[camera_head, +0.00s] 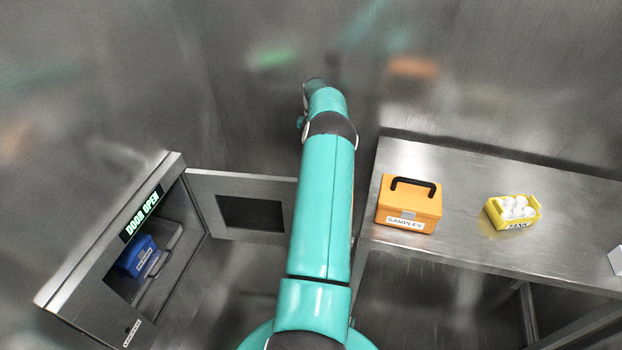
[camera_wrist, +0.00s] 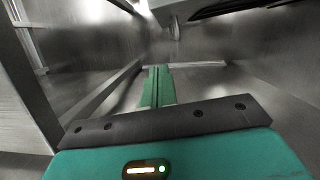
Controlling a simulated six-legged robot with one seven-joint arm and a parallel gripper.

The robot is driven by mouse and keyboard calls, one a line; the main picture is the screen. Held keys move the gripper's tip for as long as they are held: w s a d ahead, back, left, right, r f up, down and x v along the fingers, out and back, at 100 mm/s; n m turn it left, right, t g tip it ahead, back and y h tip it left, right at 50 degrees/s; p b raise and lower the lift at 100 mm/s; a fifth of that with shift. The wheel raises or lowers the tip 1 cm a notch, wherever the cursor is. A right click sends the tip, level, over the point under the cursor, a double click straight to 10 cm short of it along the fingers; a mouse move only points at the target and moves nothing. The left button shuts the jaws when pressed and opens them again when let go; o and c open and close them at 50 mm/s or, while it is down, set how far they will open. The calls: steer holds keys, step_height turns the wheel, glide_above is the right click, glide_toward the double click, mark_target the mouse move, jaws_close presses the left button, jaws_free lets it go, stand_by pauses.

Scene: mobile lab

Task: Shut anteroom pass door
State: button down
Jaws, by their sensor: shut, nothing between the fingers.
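The pass door (camera_head: 203,188) stands open in the head view. It is a metal panel with a dark window, swung out to the right from the pass box (camera_head: 75,290) set in the left wall. A lit sign (camera_head: 142,213) on the box reads DOOR OPEN. My teal arm reaches forward past the door's right edge and covers part of it. My gripper is hidden behind the arm in the head view. In the wrist view my gripper (camera_wrist: 157,72) is shut and empty, with bare metal surfaces around it. I cannot tell whether it touches the door.
A blue box (camera_head: 138,256) sits inside the pass box. A metal bench (camera_head: 455,165) on the right holds an orange SAMPLES case (camera_head: 408,205), a yellow tray (camera_head: 513,211) of white round items and a white object (camera_head: 616,260) at the right edge.

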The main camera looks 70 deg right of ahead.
steer(key=s+a+f, duration=0.1)
steer(key=a+f, duration=0.5)
steer(key=f, duration=0.2)
steer(key=shift+s+f, duration=0.35)
steer(key=shift+s, duration=0.05)
steer(key=shift+a, duration=0.1)
